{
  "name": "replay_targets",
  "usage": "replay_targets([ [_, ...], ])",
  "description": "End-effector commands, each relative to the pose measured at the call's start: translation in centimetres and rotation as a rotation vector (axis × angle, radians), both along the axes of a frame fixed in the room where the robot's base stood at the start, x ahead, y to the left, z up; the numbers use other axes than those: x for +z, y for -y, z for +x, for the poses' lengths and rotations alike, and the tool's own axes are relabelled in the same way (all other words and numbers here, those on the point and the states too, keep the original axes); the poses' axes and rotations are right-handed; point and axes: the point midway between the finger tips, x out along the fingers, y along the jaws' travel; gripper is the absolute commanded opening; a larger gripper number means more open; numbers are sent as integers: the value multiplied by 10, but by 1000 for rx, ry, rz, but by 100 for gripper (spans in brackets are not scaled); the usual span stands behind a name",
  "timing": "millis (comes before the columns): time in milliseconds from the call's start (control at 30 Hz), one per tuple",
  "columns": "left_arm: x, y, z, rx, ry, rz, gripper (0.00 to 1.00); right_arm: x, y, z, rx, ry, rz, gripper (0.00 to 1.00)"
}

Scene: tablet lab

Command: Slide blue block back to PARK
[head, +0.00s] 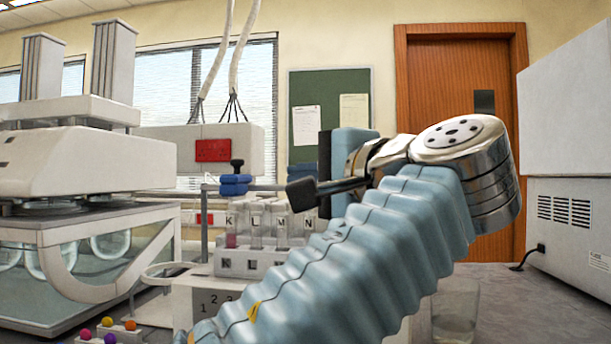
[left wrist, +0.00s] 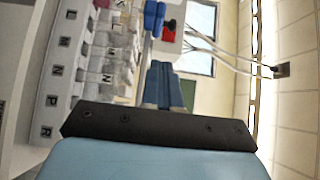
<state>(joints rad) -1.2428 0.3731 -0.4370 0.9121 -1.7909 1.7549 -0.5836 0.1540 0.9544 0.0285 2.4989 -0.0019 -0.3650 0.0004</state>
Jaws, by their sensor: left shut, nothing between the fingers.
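The blue block (head: 235,187) sits on a thin horizontal rail above the tube rack, left of my left gripper in the head view. A dark knob (head: 237,165) stands on top of it. Blue at the top of the left wrist view appears to be the same block (left wrist: 154,16). My left gripper (head: 291,172) points left towards the block, with a visible gap between them. Its blue fingers are together and empty in the left wrist view (left wrist: 165,64). I cannot read a PARK label. My right gripper is not in view.
A rack (head: 250,262) with lettered tubes stands below the rail. A white machine over a glass bath (head: 85,165) is at the left. A clear beaker (head: 455,312) stands at the lower right. Coloured balls (head: 107,322) are at the bottom left.

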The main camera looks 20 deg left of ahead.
Motion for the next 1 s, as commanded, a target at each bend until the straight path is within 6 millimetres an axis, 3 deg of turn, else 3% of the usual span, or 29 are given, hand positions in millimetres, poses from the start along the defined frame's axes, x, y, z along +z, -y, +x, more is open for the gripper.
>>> replay_targets([
  [300,1,-59,35,3,-1,0,0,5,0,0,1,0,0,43],
  [500,-1,-87,30,-1,-1,-1,0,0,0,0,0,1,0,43],
  [700,0,-97,27,0,-1,1,0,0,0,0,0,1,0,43],
  [1000,0,-98,27,0,-1,1,0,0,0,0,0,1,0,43],
])
